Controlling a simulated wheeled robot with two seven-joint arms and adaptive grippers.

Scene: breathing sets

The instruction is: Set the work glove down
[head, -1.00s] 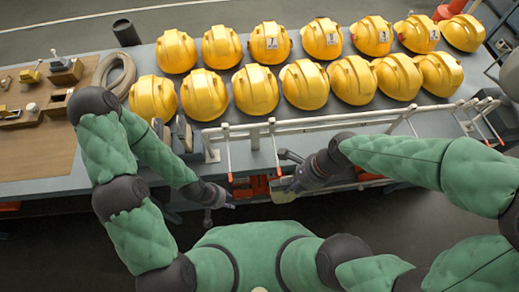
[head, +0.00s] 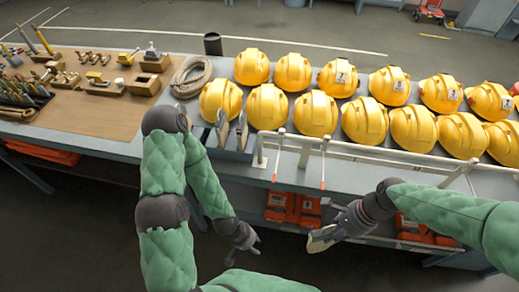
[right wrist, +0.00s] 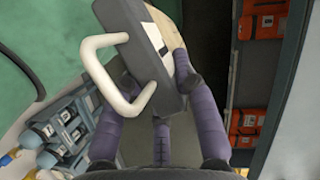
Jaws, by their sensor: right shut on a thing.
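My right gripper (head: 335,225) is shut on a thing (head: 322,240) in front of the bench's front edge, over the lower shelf. In the right wrist view this held thing (right wrist: 140,50) has a stiff dark grey block, a white loop and a tan part behind. The fingers partly hide it, and I cannot make out a glove shape. No separate work glove is recognisable. My left gripper (head: 243,258) hangs lower, left of the right one. It is open and empty, with its fingers spread.
The grey bench (head: 95,188) carries rows of yellow helmets (head: 315,112), a coiled rope (head: 192,76), a grey stand (head: 232,150) and a wooden board (head: 100,122) with tools. A white rail (head: 370,150) runs along its front.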

